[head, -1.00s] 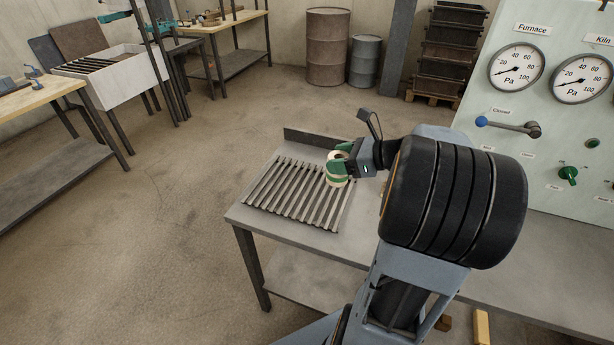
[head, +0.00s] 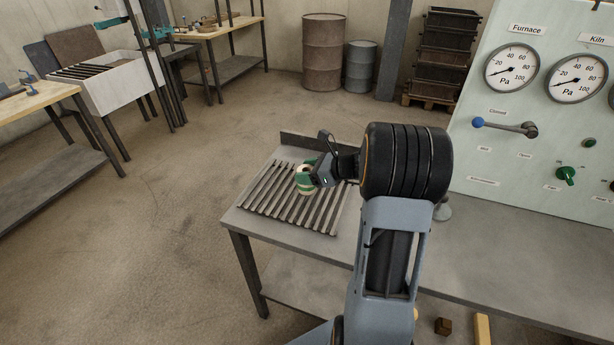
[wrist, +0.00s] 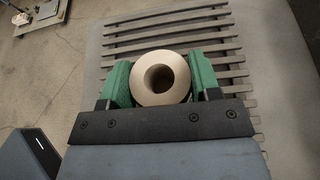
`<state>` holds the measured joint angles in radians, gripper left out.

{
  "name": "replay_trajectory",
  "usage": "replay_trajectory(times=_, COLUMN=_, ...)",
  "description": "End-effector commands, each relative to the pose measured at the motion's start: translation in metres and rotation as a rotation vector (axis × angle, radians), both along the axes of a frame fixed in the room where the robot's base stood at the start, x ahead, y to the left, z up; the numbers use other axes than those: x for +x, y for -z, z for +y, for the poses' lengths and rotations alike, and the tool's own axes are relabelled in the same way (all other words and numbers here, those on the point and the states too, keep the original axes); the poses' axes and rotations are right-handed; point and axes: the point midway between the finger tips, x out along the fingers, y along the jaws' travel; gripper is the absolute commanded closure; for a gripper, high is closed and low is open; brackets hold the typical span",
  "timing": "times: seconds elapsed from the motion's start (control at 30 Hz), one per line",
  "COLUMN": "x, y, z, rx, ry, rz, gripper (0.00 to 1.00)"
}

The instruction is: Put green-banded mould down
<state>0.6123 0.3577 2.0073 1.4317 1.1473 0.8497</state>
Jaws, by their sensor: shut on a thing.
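The green-banded mould (head: 304,182) is a pale round piece with a green band, in my gripper over the slatted rack in the head view. In the wrist view the mould (wrist: 159,78) shows from above as a cream ring with a dark central hole. My gripper (wrist: 160,82) has its green fingers shut on the mould from both sides; it also shows in the head view (head: 307,178). The slatted rack (head: 284,207) lies on the grey bench top. I cannot tell whether the mould's underside touches the slats.
The grey bench (head: 470,250) extends to the right. The control panel (head: 545,120) with gauges and a blue-knobbed lever (head: 500,126) stands behind it. A dark upright plate (head: 310,144) borders the rack's back. A small brown block (head: 443,326) lies near the front.

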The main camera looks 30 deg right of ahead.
Motion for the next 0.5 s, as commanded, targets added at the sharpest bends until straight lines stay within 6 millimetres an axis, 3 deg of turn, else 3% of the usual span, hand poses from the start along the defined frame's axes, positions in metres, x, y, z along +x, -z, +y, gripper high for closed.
replay_trajectory(times=0.1, x=-0.0001, y=0.014, z=-0.0003, rx=0.0, ry=0.0, rz=0.0, gripper=0.89)
replay_trajectory(times=0.47, x=-0.0002, y=0.0172, z=-0.0004, rx=-0.001, ry=0.0, rz=-0.002, gripper=0.89)
replay_trajectory(times=0.5, x=-0.0003, y=0.0173, z=-0.0004, rx=-0.002, ry=0.0, rz=-0.002, gripper=0.41)
